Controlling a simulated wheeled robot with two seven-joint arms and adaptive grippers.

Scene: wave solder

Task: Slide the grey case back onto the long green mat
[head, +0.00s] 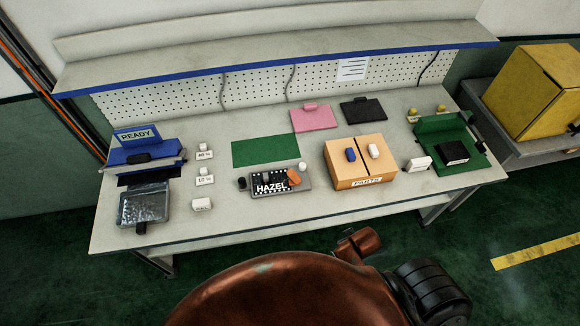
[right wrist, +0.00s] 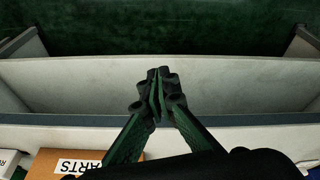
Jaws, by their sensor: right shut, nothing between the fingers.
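The mat looks bare. I cannot tell whether the case's back edge touches the mat. My right gripper (right wrist: 158,95) is shut and empty in the right wrist view, over the bench's edge area, away from the case. Its fingers do not show in the head view. My left gripper is not in view.
A small black piece (head: 242,184) and a white piece (head: 303,166) stand close to the case. An orange PARTS box (head: 360,174) stands to its right. A pink mat (head: 314,118) and a black mat (head: 362,111) lie behind. Bench front is clear.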

